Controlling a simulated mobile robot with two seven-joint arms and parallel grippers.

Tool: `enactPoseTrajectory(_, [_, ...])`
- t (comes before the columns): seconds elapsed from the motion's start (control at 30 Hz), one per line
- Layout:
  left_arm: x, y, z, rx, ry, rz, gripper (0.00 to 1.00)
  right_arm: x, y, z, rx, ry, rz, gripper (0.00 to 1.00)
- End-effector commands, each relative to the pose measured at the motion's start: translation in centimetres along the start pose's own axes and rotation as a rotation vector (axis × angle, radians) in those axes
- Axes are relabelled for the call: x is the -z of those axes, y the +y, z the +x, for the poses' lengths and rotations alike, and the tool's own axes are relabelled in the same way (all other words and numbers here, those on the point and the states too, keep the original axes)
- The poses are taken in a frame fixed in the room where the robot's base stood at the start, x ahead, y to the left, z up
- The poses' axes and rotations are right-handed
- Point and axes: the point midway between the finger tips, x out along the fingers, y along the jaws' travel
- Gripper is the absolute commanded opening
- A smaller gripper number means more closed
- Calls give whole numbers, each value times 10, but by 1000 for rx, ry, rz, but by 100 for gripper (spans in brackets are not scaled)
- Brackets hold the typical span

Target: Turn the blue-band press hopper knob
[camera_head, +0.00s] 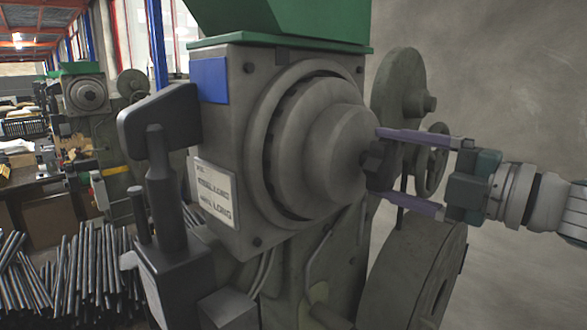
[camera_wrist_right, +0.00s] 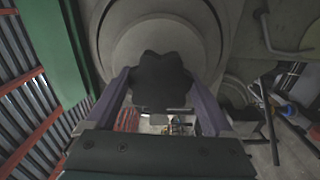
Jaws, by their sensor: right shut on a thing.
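The press with the blue band (camera_head: 210,80) fills the middle of the head view, with a green hopper (camera_head: 285,22) on top. Its round stepped hub (camera_head: 318,150) faces right and carries a dark lobed knob (camera_head: 374,164) at its centre. My right gripper (camera_head: 410,170) comes in from the right with its two purple fingers above and below the knob. In the right wrist view the dark knob (camera_wrist_right: 162,80) sits between the fingers, and the gripper is shut on it. The exact finger contact is partly hidden in the head view. My left gripper is not in view.
A handwheel (camera_head: 432,160) and a large grey wheel (camera_head: 425,280) stand close below and behind my right gripper. A dark lever (camera_head: 158,150) juts out at the press's left. Several metal rods (camera_head: 85,275) stand at lower left. Another green-topped press (camera_head: 85,95) is farther back.

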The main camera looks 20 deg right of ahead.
Motion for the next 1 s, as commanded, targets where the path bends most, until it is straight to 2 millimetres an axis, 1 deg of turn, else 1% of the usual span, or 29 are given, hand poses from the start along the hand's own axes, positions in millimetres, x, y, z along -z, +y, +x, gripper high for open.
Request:
enactPoseTrajectory(0.03, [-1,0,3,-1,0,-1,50,0,-1,0,-2,2,-32,31])
enactPoseTrajectory(0.2, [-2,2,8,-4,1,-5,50,0,0,0,-1,1,-129,31])
enactPoseTrajectory(0.4, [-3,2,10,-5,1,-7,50,1,1,0,-2,2,-199,31])
enactPoseTrajectory(0.97, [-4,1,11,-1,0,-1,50,0,2,0,-1,2,-229,31])
enactPoseTrajectory(1.0, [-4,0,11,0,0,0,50,0,2,0,-1,2,-229,88])
